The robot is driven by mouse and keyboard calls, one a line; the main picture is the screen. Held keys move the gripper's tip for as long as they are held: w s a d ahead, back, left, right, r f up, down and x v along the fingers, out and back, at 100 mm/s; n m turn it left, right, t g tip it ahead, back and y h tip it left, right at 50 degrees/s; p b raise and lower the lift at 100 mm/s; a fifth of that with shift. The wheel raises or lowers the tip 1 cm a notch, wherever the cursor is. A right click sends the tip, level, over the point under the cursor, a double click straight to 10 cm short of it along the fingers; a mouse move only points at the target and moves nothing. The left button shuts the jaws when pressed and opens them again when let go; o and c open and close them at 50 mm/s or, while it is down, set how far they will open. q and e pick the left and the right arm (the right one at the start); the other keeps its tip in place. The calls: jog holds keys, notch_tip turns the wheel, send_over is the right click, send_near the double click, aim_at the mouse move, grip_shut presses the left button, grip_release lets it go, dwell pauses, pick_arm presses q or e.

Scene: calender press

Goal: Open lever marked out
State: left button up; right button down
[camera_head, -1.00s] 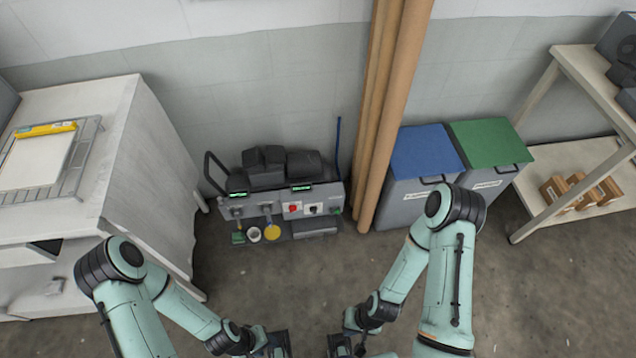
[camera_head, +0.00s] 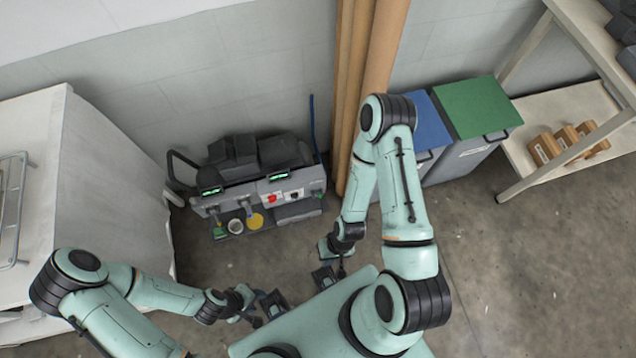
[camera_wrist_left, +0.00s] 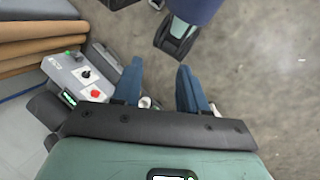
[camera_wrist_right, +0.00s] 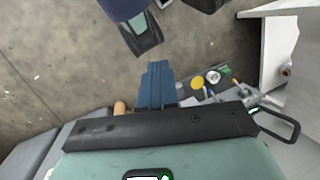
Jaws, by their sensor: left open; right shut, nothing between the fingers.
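The grey calender press (camera_head: 255,195) stands on the floor against the wall, with dark rollers or covers on top and green-lit displays. Its front panel has small levers, a red switch (camera_head: 272,198) and a black knob (camera_head: 294,194). Its panel also shows in the left wrist view (camera_wrist_left: 75,75). I cannot read which lever is marked out. My left gripper (camera_head: 272,306) is open and empty, in front of the press and apart from it. My right gripper (camera_head: 326,276) is shut and empty, also apart from the press; its closed blue fingers (camera_wrist_right: 157,85) show in the right wrist view.
A white cabinet (camera_head: 110,180) stands left of the press. Tall brown rolls (camera_head: 368,60) lean at its right. Bins with blue and green (camera_head: 475,108) lids and a shelf with brown boxes (camera_head: 566,143) are further right. The floor in front of the press is clear.

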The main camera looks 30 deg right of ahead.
jog(key=w+d+f+h+b, duration=0.2)
jog(key=w+d+f+b, duration=0.6)
jog(key=w+f+b, duration=0.4)
pick_arm(q)
jog(key=w+a+f+b, duration=0.2)
jog(key=f+b, duration=0.1)
jog(key=f, duration=0.5)
jog(key=w+a+f+t+y+b, duration=0.1)
jog(key=f+b, duration=0.3)
jog(key=f, duration=0.4)
jog(key=w+a+f+n+t+b, duration=0.1)
jog(key=w+a+f+b, duration=0.1)
jog(key=f, duration=0.7)
jog(key=shift+w+a+y+b, duration=0.4)
jog(key=shift+a+b, duration=0.1)
jog(key=shift+b, duration=0.5)
pick_arm(e)
jog(key=w+d+f, duration=0.1)
jog(key=w+d, duration=0.1)
jog(key=w, duration=0.4)
jog(key=w+d+f+n, duration=0.1)
jog(key=w+d, duration=0.2)
jog(key=w, duration=0.4)
jog(key=w+d+f+t+h, duration=0.1)
jog(key=w+d, duration=0.2)
jog(key=w, duration=0.4)
pick_arm(q)
jog(key=shift+f, duration=0.1)
pick_arm(e)
jog(key=shift+w+d, duration=0.1)
